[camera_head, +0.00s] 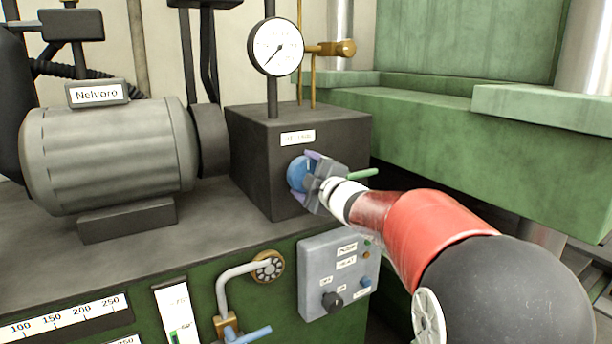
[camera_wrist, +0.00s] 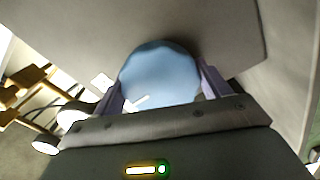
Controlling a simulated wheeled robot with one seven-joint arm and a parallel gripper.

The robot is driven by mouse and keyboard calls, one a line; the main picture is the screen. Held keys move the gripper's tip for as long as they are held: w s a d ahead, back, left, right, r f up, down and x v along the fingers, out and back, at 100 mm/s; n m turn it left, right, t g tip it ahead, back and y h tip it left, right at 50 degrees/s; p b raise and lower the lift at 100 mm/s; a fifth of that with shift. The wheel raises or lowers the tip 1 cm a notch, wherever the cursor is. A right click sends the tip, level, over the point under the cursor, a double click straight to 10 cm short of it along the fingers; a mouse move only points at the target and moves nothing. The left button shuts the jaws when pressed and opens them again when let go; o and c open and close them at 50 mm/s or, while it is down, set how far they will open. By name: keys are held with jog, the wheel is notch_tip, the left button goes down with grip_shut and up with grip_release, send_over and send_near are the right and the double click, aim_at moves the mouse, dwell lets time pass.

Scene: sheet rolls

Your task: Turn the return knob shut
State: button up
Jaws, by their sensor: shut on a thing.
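The blue round knob (camera_head: 297,174) sits on the front face of the dark block (camera_head: 250,155), below a small white label (camera_head: 298,137) whose text is too small to read surely. My gripper (camera_head: 305,175) reaches it from the right. Its two purple fingers lie on opposite sides of the knob and are shut on it. In the wrist view the knob (camera_wrist: 160,75) fills the space between the fingers of my gripper (camera_wrist: 160,85), and a white mark shows on its lower left. Part of the knob is hidden by the gripper in the head view.
A gauge (camera_head: 275,47) stands on a post above the block. A grey motor (camera_head: 105,150) is at left. A green rod (camera_head: 362,174) sticks out just behind my gripper. A grey control box (camera_head: 338,275) and a blue-handled valve (camera_head: 245,335) are below. Green machine beams (camera_head: 450,130) fill the right.

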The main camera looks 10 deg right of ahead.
jog(key=o, duration=1)
jog(key=shift+b+v, duration=0.35)
jog(key=shift+v, duration=3.6)
jog(key=s+d+f+m+g+h, duration=0.2)
jog(key=s+f+m+h, duration=0.15)
jog(key=s+m, duration=0.25)
jog(key=s+d+f+m+g+h, duration=0.2)
jog(key=s+f+m+h, duration=0.15)
jog(key=s+m, duration=0.3)
jog(key=s+a+f+m+g, duration=0.1)
jog(key=s+a+f+g, duration=0.1)
jog(key=s, duration=0.4)
jog(key=s+a+f+m+g+y, duration=0.1)
jog(key=s+a+f+m+g, duration=0.1)
jog(key=s+f, duration=0.3)
jog(key=s+a+f+m+g, duration=0.1)
jog(key=s+a+f+g, duration=0.1)
jog(key=s, duration=0.5)
jog(key=shift+a+f+m+g, duration=0.2)
jog(key=shift+f+m+g, duration=0.05)
jog(key=shift+f+g, duration=0.6)
